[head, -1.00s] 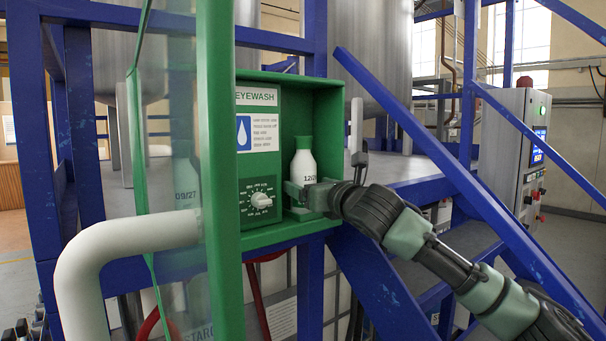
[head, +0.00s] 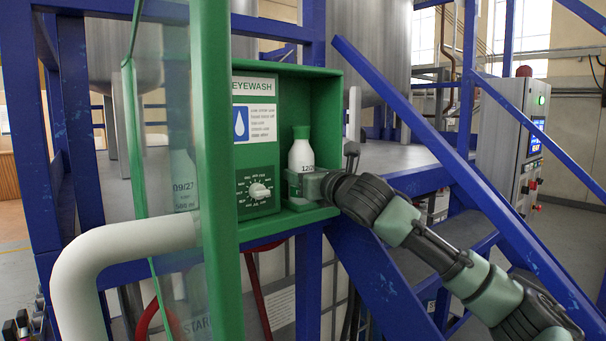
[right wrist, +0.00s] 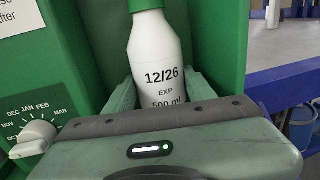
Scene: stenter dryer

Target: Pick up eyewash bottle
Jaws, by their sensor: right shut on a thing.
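The eyewash bottle (head: 301,156) is white with a green cap and stands upright in the open green eyewash cabinet (head: 330,130). My right gripper (head: 303,184) reaches in from the right and is shut on the bottle's lower body, with one finger on each side. The gripper also shows in the right wrist view (right wrist: 160,95). My left gripper is not in view.
A dial (head: 259,191) sits left of the bottle. A second bottle marked 09/27 (head: 184,190) shows through the clear panel (head: 160,120). A thick white pipe (head: 140,240) crosses the lower left. Blue stair rails (head: 430,130) stand to the right.

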